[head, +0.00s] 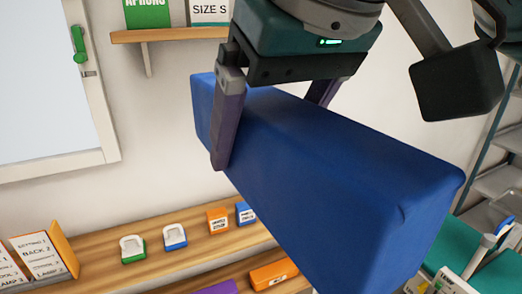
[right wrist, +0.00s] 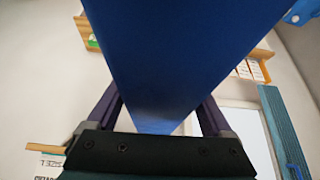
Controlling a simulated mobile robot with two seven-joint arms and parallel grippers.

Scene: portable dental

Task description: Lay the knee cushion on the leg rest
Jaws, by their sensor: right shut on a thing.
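The knee cushion is a long blue block (head: 330,170), held in the air and tilted across the middle of the head view. My right gripper (head: 270,128) comes down from the top and is shut on the cushion, one purple finger on its near side and the other partly hidden behind it. In the right wrist view the cushion (right wrist: 185,60) runs between both fingers and fills the middle of the picture. My left gripper is not in view. I cannot make out the leg rest in either view.
A wooden shelf (head: 150,262) below holds small labelled boxes and cases. Another shelf (head: 170,34) is on the wall above. A white-framed panel (head: 110,130) with a green handle is at the left. A teal-topped surface (head: 490,272) with tools and metal trays (head: 497,182) stand at the right.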

